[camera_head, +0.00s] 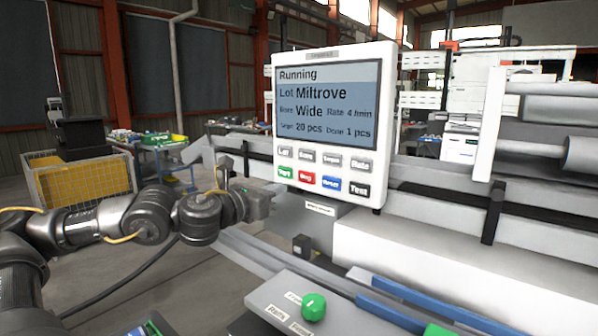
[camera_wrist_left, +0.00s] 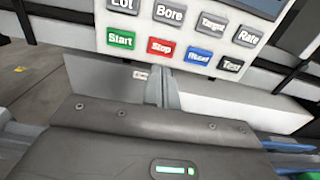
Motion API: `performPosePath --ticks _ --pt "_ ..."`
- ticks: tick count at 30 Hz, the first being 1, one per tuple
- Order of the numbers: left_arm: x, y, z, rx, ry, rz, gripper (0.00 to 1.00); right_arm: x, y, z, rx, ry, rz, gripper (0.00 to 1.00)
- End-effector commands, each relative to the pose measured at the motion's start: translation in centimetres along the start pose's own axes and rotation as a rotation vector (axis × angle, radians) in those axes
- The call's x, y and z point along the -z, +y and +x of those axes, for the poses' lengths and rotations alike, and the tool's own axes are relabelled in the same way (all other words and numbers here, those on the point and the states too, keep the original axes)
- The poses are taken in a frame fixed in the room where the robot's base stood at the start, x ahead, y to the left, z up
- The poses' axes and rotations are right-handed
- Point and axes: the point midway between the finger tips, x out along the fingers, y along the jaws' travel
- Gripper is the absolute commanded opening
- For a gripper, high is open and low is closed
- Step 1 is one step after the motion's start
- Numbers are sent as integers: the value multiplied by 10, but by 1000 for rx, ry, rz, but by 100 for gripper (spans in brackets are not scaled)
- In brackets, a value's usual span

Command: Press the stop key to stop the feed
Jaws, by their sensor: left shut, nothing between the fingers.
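The control panel (camera_head: 380,150) is a white box with a screen (camera_head: 326,104) reading "Running", lot "Miltrove", "Wide", rate 4 /min, 20 pcs and done 1 pcs. Below it are two rows of keys. The red stop key (camera_head: 304,178) is in the lower row, between the green Start key (camera_head: 285,172) and the blue key (camera_head: 331,184). My left gripper (camera_head: 268,198) is shut and empty, at the panel's lower left. In the left wrist view, its fingertips (camera_wrist_left: 160,76) are just below the red Stop key (camera_wrist_left: 160,46), apart from it in the picture. My right gripper is out of view.
A grey box with a green knob (camera_head: 313,307) stands in the foreground. The loader's rails and white bed (camera_head: 430,270) run to the right below the panel. A yellow mesh cart (camera_head: 85,180) stands at the left, on open floor.

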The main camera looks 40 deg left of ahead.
Motion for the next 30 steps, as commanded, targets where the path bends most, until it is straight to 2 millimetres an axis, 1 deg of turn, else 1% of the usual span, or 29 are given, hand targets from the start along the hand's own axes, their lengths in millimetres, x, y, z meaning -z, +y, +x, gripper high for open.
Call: performPosePath --ticks 1,4,12,16,21,30 --pt "-5 -1 6 3 -1 -7 0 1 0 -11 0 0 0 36" --pt "-4 -2 18 3 1 -7 0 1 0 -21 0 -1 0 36" --pt "-3 -1 56 1 2 -6 0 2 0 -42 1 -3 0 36" --pt "-2 -1 70 0 2 -4 0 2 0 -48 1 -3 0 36" --pt "0 -1 80 0 2 0 0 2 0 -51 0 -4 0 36" --pt "1 -1 81 1 2 1 0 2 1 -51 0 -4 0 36"
